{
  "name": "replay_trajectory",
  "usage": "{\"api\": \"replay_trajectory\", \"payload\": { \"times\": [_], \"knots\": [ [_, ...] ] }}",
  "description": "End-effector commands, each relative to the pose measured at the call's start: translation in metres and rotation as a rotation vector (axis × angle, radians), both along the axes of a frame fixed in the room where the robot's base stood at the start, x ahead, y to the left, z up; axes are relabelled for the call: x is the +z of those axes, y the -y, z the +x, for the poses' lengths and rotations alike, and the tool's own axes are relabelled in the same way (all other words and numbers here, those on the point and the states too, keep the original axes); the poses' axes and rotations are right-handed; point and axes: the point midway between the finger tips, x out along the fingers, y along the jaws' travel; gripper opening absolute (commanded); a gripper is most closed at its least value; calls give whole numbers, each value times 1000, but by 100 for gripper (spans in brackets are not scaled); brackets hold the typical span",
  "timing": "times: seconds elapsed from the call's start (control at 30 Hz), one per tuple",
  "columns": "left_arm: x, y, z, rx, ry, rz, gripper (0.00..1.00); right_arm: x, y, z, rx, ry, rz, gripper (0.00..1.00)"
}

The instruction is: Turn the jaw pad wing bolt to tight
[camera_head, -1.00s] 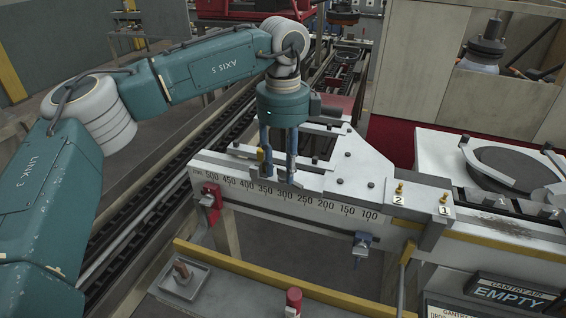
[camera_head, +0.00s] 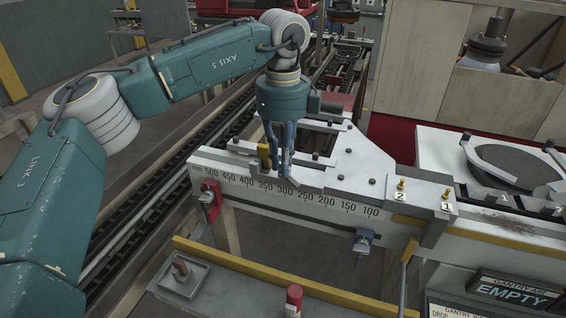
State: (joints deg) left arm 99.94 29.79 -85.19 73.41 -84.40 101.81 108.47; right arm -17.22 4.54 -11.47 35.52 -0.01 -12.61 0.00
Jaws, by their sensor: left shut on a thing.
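My left gripper (camera_head: 280,173) points down at the white measuring beam (camera_head: 325,205). Its blue fingers are shut on a small part at the beam's upper edge, near the 300 mark. The fingers mostly hide that part, so I cannot tell its shape or whether it is the jaw pad wing bolt. Two brass bolts, by label 2 (camera_head: 401,186) and by label 1 (camera_head: 446,195), stand upright on the beam's right part, apart from the gripper. My right gripper is out of view.
A red clamp (camera_head: 210,200) and a blue-grey clamp (camera_head: 362,243) sit on the beam's front side. A tray (camera_head: 200,284) and a red cylinder (camera_head: 294,298) are in the foreground. A round dark plate (camera_head: 510,165) lies at the right.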

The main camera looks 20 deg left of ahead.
Motion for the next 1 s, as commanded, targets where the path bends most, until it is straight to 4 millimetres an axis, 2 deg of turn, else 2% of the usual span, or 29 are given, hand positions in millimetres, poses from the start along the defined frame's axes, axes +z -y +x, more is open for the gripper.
{"api": "replay_trajectory", "payload": {
  "times": [0.4, 1.0],
  "knots": [
    [1, -1, 2, -393, 3, -2, 0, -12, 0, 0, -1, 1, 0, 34],
    [2, -2, 4, -963, 4, -1, 0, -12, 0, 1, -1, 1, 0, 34]
  ]
}}
